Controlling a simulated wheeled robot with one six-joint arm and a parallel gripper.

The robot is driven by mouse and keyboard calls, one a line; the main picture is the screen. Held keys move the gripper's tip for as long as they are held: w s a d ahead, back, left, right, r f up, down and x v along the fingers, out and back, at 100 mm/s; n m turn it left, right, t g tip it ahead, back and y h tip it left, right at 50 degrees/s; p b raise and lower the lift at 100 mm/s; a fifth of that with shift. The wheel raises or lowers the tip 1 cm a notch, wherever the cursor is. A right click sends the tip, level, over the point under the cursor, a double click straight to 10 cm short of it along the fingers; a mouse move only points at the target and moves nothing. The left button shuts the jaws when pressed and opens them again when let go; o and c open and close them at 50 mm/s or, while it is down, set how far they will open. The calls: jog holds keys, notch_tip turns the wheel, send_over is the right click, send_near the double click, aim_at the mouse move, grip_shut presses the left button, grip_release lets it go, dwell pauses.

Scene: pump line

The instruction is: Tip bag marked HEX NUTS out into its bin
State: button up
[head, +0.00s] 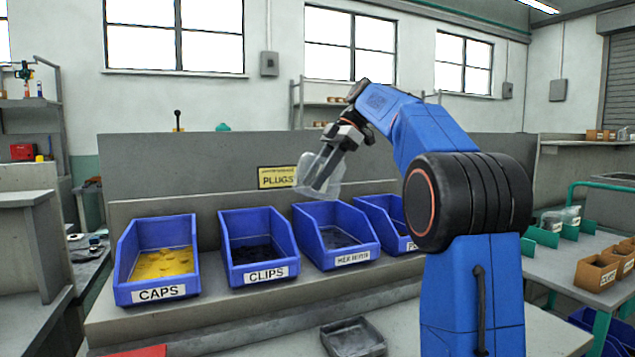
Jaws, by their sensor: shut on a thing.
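My gripper (328,175) is shut on a clear plastic bag (310,172) and holds it in the air, tilted down to the left. The bag appears above the blue bin labelled HEX NUTS (357,259), towards its back left. No marking is readable on the bag, and I cannot tell whether anything is inside it. The HEX NUTS bin stands on the grey bench, its inside looking dark grey; its contents are unclear.
The CAPS bin (163,292) holds yellow pieces and the CLIPS bin (266,273) dark ones. Another blue bin (381,214) is partly hidden behind my arm. A yellow PLUGS sign (277,177) is on the grey panel behind. A dark tray (353,338) lies in front.

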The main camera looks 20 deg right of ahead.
aim_at(316, 158)
jog(key=shift+r+h, duration=0.3)
jog(key=shift+h, duration=1.1)
jog(key=shift+a+r+h, duration=0.1)
jog(key=shift+r+h, duration=0.1)
jog(key=shift+h, duration=0.5)
jog(key=h, duration=0.3)
jog(key=shift+r, duration=0.4)
jog(key=h, duration=0.2)
jog(key=r+h, duration=0.1)
jog(key=h, duration=0.1)
jog(key=shift+r+h, duration=0.1)
jog(key=shift+h, duration=0.4)
jog(key=shift+r+h, duration=0.2)
jog(key=shift+h, duration=0.8)
jog(key=h, duration=0.2)
jog(key=shift+r+h, duration=0.3)
jog(key=shift+r, duration=0.05)
jog(key=shift+r+h, duration=0.25)
jog(key=shift+h, duration=0.95)
jog(key=shift+r+h, duration=0.2)
jog(key=shift+h, duration=0.45)
jog(key=shift+r+h, duration=0.2)
jog(key=shift+h, duration=0.45)
